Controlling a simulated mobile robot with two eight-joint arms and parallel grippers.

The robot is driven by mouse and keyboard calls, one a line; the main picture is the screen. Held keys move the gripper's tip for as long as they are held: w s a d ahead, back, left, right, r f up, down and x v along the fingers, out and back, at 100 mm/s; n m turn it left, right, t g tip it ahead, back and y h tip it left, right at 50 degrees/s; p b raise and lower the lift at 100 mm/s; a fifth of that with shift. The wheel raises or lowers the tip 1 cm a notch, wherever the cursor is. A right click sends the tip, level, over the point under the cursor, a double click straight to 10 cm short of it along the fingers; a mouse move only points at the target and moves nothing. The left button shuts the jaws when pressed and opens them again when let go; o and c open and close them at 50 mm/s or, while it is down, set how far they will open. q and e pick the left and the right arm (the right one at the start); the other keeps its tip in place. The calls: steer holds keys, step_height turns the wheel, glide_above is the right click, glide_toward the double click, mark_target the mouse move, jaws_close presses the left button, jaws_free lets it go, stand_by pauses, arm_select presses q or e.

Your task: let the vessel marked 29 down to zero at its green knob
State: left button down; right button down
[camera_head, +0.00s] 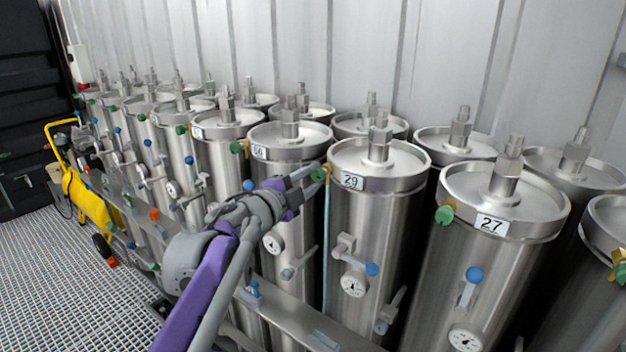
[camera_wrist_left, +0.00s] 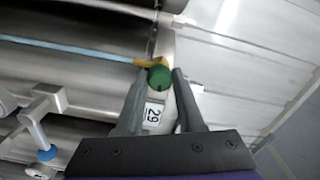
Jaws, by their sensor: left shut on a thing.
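The vessel marked 29 (camera_head: 390,220) is a steel cylinder with a white 29 label (camera_head: 353,181) on its rim. The label also shows in the left wrist view (camera_wrist_left: 153,115). Its green knob (camera_head: 318,175) sits on a brass fitting left of the label. In the left wrist view, my left gripper (camera_wrist_left: 159,72) is shut on the green knob, one finger on each side. A thin pale blue line (camera_head: 326,240) runs down the vessel from the fitting; I cannot tell whether it is tube or liquid. Its gauge (camera_head: 354,284) is too small to read. My right gripper is out of view.
The vessel marked 27 (camera_head: 460,270) stands close on the right, the one marked 66 (camera_head: 290,215) on the left. Blue-knobbed valves (camera_head: 372,269) stick out in front. A yellow cart (camera_head: 88,200) stands on open grating (camera_head: 50,280) at the left.

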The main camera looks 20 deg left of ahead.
arm_select(q)
steer(key=shift+n, duration=1)
steer(key=c, duration=0.5)
jaws_free()
steer(key=b+v, duration=0.1)
steer(key=v, duration=1)
